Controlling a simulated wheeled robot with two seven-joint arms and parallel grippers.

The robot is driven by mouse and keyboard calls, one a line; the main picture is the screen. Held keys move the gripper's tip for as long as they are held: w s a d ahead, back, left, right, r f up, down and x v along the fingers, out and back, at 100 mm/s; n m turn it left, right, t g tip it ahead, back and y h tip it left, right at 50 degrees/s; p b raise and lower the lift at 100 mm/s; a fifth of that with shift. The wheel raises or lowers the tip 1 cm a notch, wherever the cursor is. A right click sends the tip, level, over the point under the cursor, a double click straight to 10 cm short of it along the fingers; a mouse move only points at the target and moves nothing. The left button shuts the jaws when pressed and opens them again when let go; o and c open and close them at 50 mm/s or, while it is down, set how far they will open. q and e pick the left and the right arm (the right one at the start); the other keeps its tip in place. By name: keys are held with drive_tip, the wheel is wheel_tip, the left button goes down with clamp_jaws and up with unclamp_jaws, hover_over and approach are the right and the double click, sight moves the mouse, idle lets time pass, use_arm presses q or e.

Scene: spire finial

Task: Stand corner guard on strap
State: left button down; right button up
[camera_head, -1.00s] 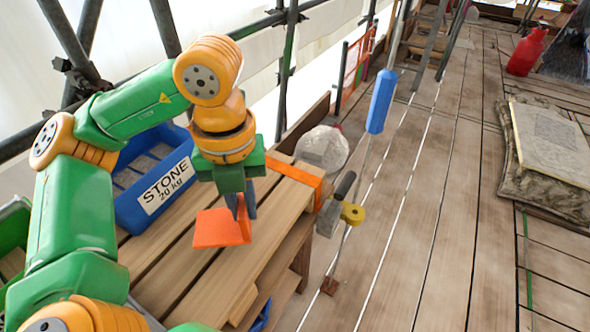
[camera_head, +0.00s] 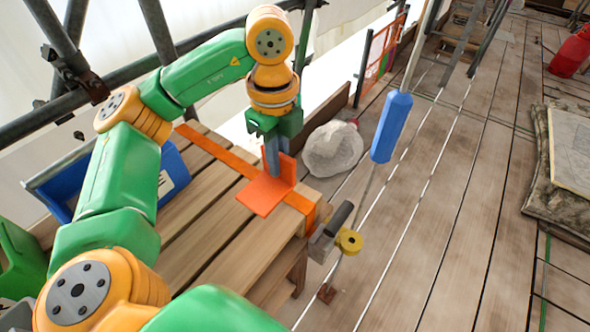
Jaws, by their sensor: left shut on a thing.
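The orange corner guard (camera_head: 264,194) is an L-shaped piece with one flat plate and one raised plate. My left gripper (camera_head: 273,160) is shut on its raised plate, pointing down. The guard is over the wooden bench, close to the orange strap (camera_head: 225,153) that runs across the planks and down the bench's near-right end. The guard hides part of the strap. I cannot tell whether the guard touches the strap or hovers just above it. My right gripper is not in view.
A ratchet with a dark handle and yellow spool (camera_head: 349,241) hangs at the bench end. A blue stone bin (camera_head: 172,172) stands behind my left arm. The bench's front planks (camera_head: 215,240) are clear.

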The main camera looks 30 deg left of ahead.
use_arm(q)
drive_tip(key=w+f, duration=0.3)
drive_tip(key=w, duration=0.1)
drive_tip(key=w+f+b, duration=0.1)
drive_tip(key=w+f, duration=0.1)
drive_tip(key=shift+a+f, duration=0.35)
drive_tip(key=f+p, duration=0.1)
drive_tip(key=w+f, duration=0.1)
drive_tip(key=f, duration=0.1)
drive_tip(key=shift+w+a+f+p, duration=0.1)
drive_tip(key=shift+a+f+p, duration=0.1)
drive_tip(key=shift+p, duration=0.15)
drive_tip(key=shift+f, duration=0.45)
drive_tip(key=shift+f, duration=0.1)
drive_tip(key=shift+d+f, duration=0.1)
drive_tip(key=shift+f, duration=0.05)
drive_tip(key=c, duration=0.9)
unclamp_jaws()
